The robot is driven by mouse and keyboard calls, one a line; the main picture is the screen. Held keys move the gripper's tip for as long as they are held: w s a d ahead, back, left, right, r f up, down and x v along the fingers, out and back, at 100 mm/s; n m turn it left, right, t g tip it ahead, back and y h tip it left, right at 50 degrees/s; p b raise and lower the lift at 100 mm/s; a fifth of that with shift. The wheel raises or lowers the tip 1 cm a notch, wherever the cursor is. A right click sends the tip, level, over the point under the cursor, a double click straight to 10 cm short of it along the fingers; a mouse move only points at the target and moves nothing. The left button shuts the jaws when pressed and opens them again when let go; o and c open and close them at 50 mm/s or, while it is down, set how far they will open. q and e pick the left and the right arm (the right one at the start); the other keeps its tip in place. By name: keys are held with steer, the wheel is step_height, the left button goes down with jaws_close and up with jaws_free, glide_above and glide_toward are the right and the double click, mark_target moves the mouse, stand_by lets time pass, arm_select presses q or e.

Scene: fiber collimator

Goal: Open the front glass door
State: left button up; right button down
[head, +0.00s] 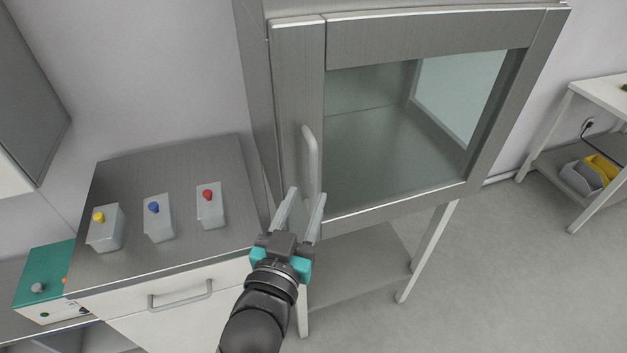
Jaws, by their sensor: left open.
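The front glass door (400,135) is a large pane in a brushed metal frame on a cabinet with legs. It looks shut. A light grey vertical handle (311,165) stands on the left part of the door front. My left gripper (304,205) is open, with its two fingers pointing up toward the lower end of the handle. The fingers appear on either side of the handle's lower end in the picture; whether they touch it I cannot tell. My right gripper is not in view.
A teal box (47,275) is at lower left. A white table (603,95) stands at right. The floor (480,270) before the cabinet is clear.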

mark_target(313, 182)
arm_select(q)
steer(key=b+x, duration=0.1)
steer(key=x, duration=0.4)
steer(key=shift+w+b, duration=0.1)
steer(key=shift+b, duration=0.2)
steer(key=shift+w+d, duration=0.1)
steer(key=shift+w, duration=0.25)
steer(key=shift+c, duration=0.4)
jaws_close()
stand_by(0.6)
